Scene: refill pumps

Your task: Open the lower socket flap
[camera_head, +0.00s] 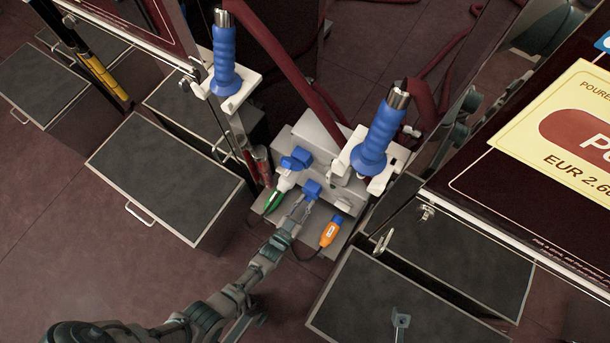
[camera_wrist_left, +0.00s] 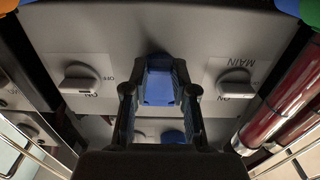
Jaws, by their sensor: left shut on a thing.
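A grey socket box (camera_head: 350,196) stands low between the pumps and carries two blue flaps. The lower blue flap (camera_head: 313,188) is at the fingertips of my left gripper (camera_head: 304,203). In the left wrist view this blue flap (camera_wrist_left: 159,86) sits between the two dark fingers (camera_wrist_left: 160,100), which are shut on it. Its hinge and how far it is open cannot be told. The upper blue flap (camera_head: 297,158) is apart from the gripper. Another blue piece (camera_wrist_left: 173,136) shows partly behind my gripper in the wrist view. My right gripper is not in view.
A green-and-white plug (camera_head: 276,194) and an orange plug (camera_head: 331,231) flank the gripper. Two blue-handled nozzles (camera_head: 226,60) (camera_head: 379,137) hang above. Two rotary knobs (camera_wrist_left: 80,82) (camera_wrist_left: 238,83) flank the flap. Dark-topped boxes (camera_head: 165,175) stand around; floor at lower left is clear.

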